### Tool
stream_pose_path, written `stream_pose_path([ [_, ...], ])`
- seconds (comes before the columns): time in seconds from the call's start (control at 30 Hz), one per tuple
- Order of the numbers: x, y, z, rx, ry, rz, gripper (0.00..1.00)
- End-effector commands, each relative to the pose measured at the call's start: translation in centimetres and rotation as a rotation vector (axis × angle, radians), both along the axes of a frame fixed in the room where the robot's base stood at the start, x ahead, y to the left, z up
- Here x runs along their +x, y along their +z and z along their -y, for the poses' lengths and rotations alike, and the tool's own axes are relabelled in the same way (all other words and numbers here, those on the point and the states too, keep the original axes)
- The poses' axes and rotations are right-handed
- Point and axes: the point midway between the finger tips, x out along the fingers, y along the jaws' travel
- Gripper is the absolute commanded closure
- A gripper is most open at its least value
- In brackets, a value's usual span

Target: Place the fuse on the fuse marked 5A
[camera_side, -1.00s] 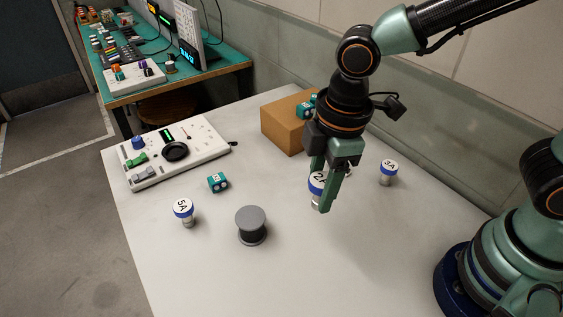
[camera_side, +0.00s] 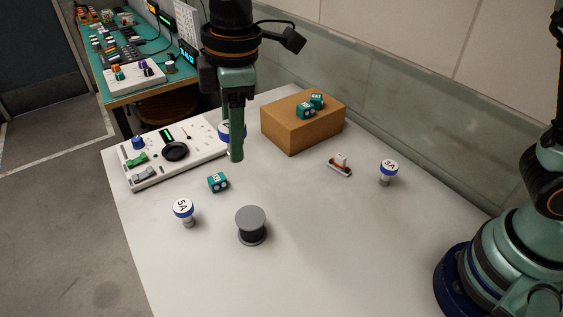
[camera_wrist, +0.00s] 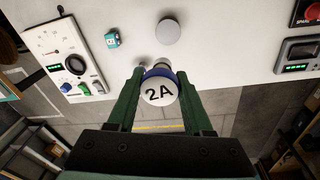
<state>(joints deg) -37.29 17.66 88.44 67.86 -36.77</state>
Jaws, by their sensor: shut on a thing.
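The fuse marked 5A (camera_side: 183,207) stands upright on the table at the front left in the side view, with a white top, blue band and metal base. My gripper (camera_side: 236,156) is shut on the fuse marked 2A (camera_side: 222,130), which hangs above the table near the panel, behind and right of the 5A fuse. A finger hides most of the 2A fuse in the side view. The fuse marked 3A (camera_side: 389,169) stands at the right.
A grey spool (camera_side: 251,222) stands right of the 5A fuse. A teal block (camera_side: 218,182) lies behind them. A white control panel (camera_side: 200,140) is at the back left. A cardboard box (camera_side: 290,128) bears teal blocks. A small red-and-white part (camera_side: 340,166) lies near the wall.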

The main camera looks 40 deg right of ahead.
Motion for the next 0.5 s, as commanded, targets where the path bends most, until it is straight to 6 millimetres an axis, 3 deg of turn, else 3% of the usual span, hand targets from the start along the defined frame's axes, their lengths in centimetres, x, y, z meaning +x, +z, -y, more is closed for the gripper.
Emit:
stream_pose_path([
  [0.2, 4.0, -1.7, -3.7, -0.002, 0.034, 0.001, 1.0],
  [0.5, 7.9, -4.9, -7.6, -0.002, 0.076, 0.007, 1.0],
])
